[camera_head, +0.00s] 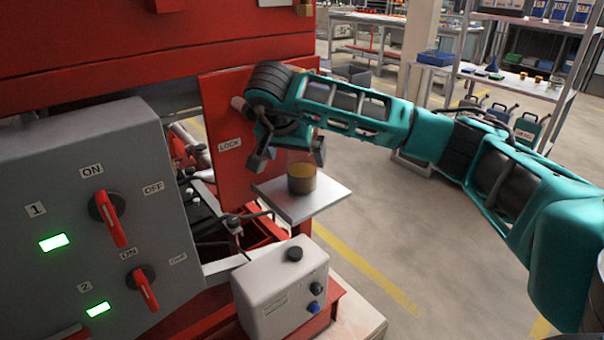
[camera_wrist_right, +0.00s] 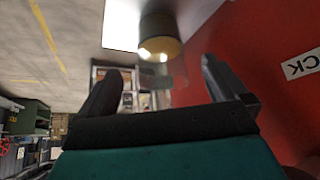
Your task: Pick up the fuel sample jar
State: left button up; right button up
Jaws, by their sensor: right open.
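The fuel sample jar (camera_head: 302,179) is a small clear jar with amber liquid in its lower part. It stands upright on a small pale shelf (camera_head: 325,199) beside the red panel. My right gripper (camera_head: 289,160) is open and empty, with its fingers just above and behind the jar, apart from it. In the right wrist view the jar (camera_wrist_right: 160,36) lies ahead of the two spread fingers (camera_wrist_right: 162,70), roughly centred between them, on the white shelf (camera_wrist_right: 121,24). My left gripper is not in view.
A red panel marked LOCK (camera_head: 226,115) stands close to the gripper's left. A grey control box (camera_head: 150,210) with red switches is at the left. A white box with knobs (camera_head: 280,290) sits below the shelf. Open floor (camera_head: 420,230) lies to the right.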

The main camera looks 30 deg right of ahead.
aim_at(301, 162)
jog(key=x, duration=0.5)
jog(key=shift+w+d+b, duration=0.3)
jog(key=shift+d, duration=0.15)
jog(key=shift+c, duration=0.3)
jog(key=c, duration=1)
jog(key=shift+c, duration=1.4)
jog(key=shift+r, duration=0.1)
jog(key=shift+r, duration=0.1)
